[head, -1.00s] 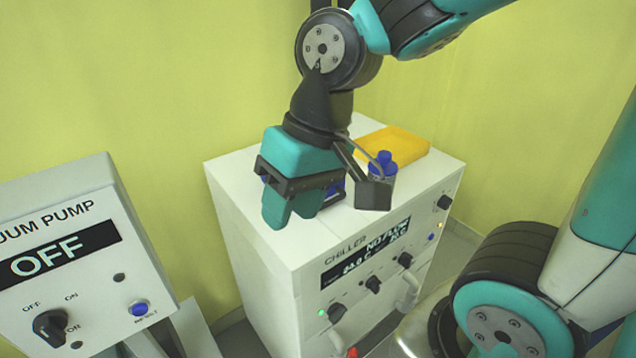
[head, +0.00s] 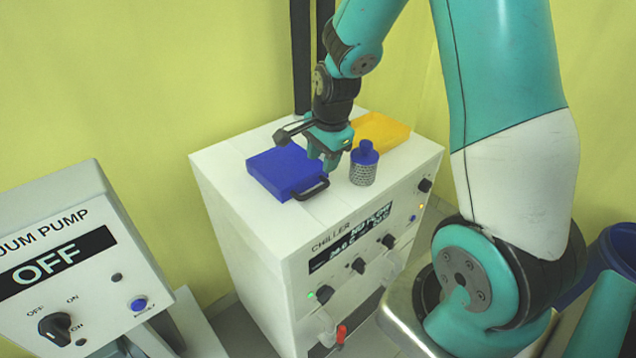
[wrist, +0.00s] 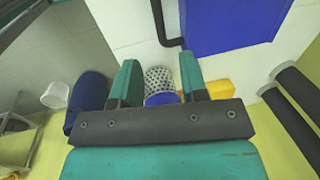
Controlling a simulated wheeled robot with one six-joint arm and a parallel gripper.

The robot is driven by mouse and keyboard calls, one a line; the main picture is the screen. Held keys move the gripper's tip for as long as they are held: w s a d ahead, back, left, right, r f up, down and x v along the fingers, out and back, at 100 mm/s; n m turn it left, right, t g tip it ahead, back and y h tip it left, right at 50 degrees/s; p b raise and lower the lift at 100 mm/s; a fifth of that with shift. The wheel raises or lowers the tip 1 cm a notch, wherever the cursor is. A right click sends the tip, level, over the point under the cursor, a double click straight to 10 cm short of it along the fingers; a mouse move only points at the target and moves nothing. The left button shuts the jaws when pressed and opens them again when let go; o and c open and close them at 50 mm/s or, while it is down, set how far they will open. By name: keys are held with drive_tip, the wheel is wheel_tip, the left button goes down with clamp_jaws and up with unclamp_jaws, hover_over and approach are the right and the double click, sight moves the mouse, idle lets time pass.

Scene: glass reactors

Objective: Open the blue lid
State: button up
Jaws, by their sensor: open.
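The blue lid (head: 282,170) is a flat square slab on the white chiller's top, with a black handle (head: 312,189) on its right front side. It looks closed, lying flat. In the wrist view the lid (wrist: 235,22) is at the upper right and its black handle (wrist: 160,25) comes down at top middle. My gripper (head: 330,168) is open and empty, fingers pointing down, just beyond the handle and left of a bottle. In the wrist view my gripper (wrist: 160,68) has its fingers apart, with the handle ahead of them, not between them.
A speckled bottle with a blue cap (head: 364,162) stands close right of my gripper. An orange-yellow slab (head: 382,131) lies behind it. The chiller's top (head: 228,163) is bare to the left of the lid. The vacuum pump panel (head: 70,250) stands at the left.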

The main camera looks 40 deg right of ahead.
sight(317, 188)
drive_tip(key=f, duration=0.3)
drive_tip(key=w+f, duration=0.1)
drive_tip(key=f, duration=0.5)
drive_tip(key=shift+w+p, duration=0.35)
drive_tip(key=shift+p, duration=0.05)
drive_tip(key=shift+r, duration=0.1)
clamp_jaws()
